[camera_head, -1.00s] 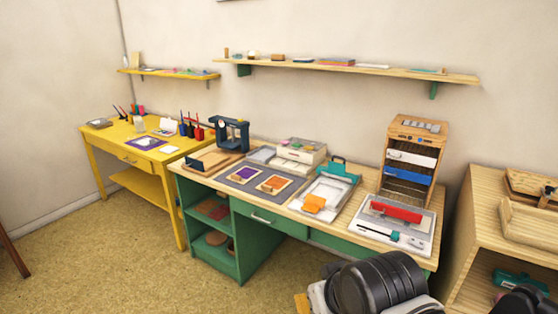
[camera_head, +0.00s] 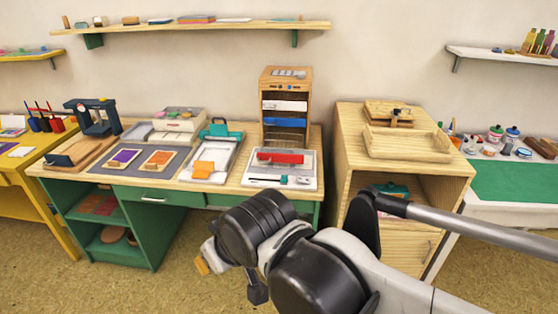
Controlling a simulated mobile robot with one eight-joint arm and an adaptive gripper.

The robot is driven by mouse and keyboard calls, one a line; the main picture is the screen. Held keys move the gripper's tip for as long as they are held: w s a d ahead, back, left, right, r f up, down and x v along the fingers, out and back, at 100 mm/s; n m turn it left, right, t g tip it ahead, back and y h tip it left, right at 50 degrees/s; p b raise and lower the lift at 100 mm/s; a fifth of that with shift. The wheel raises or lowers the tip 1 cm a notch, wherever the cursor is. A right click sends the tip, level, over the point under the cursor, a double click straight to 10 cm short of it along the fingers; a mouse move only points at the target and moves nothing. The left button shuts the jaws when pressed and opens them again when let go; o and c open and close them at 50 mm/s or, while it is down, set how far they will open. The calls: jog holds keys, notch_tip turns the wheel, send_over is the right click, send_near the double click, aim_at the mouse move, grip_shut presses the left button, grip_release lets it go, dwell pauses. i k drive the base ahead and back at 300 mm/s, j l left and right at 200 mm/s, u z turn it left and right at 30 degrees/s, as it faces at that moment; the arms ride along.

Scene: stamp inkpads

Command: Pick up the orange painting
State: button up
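No picture clearly reads as an orange painting. A flat orange square in a pale frame (camera_head: 158,160) lies on the grey mat on the green desk, beside a purple one (camera_head: 124,157). An orange flap-like piece (camera_head: 203,169) sits on a white tray further right. My arm crosses the lower middle of the view, in front of the desk and apart from these things. A dark part (camera_head: 257,289) hangs at its lower end. My gripper's fingers cannot be made out. A small orange patch (camera_head: 201,266) shows at the arm's left end; I cannot tell what it is.
The wooden-topped desk (camera_head: 52,170) also holds a dark press (camera_head: 95,117), a small drawer cabinet (camera_head: 285,95) and a white tray with a red bar (camera_head: 280,157). A wooden cabinet (camera_head: 345,150) stands right of it. Floor is open at front left.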

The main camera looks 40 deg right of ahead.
aim_at(159, 159)
jog(key=i+j+z, duration=0.35)
jog(key=i+z, duration=0.15)
jog(key=i+j+z, duration=0.5)
jog(key=i+j, duration=0.05)
